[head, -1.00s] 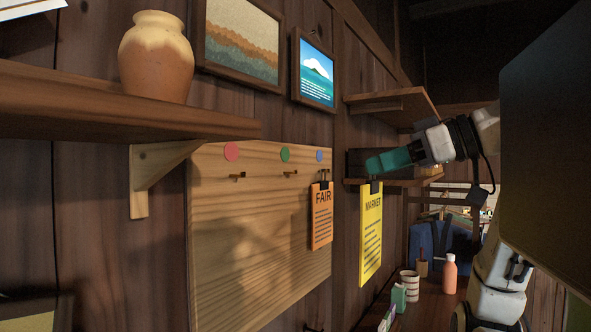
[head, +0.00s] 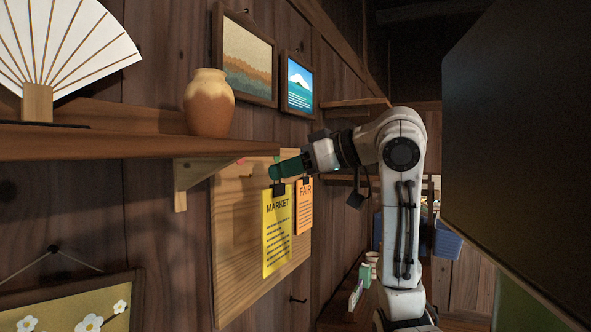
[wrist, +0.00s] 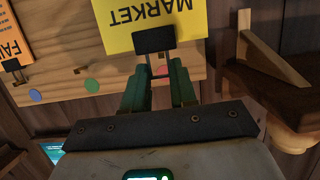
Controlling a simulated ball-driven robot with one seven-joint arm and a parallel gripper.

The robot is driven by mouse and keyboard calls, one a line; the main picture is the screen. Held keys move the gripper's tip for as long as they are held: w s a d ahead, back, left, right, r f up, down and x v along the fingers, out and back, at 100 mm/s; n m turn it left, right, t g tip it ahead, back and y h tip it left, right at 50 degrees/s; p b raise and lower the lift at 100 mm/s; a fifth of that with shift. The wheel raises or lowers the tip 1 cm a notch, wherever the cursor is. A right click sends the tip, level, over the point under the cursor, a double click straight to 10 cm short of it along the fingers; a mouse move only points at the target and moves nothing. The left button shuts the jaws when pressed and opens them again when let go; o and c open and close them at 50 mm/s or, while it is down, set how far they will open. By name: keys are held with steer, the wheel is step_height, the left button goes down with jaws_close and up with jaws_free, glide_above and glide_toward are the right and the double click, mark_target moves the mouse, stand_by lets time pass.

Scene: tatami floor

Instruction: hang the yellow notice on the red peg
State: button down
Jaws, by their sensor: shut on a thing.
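The yellow notice (head: 277,238), printed MARKET, hangs upright from a black clip held by my gripper (head: 278,172), whose green fingers are shut on that clip. In the head view the notice is in front of the wooden board. In the wrist view the notice (wrist: 150,22) and clip (wrist: 154,40) are at top centre, with the red disc (wrist: 161,70) showing between the fingers (wrist: 157,75). The red peg itself is hidden behind the clip and fingers. I cannot tell whether the clip touches it.
An orange FAIR notice (head: 304,205) hangs on the board (head: 232,245) just right of the yellow one. A shelf (head: 100,143) with a clay jar (head: 209,103) juts out above left of the board.

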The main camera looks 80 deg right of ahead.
steer(key=shift+r+b+x, duration=0.2)
steer(key=shift+x, duration=1.05)
steer(key=shift+r+b+x, duration=0.15)
steer(key=shift+r+x, duration=0.1)
steer(key=shift+x, duration=1)
steer(key=shift+r+b+x, duration=0.2)
steer(key=shift+x, duration=1.1)
steer(key=shift+w, duration=0.15)
steer(key=c, duration=0.8)
jaws_free()
steer(key=b+v, duration=0.2)
steer(key=v, duration=0.8)
steer(key=shift+s+r, duration=0.1)
steer(key=shift+s, duration=0.3)
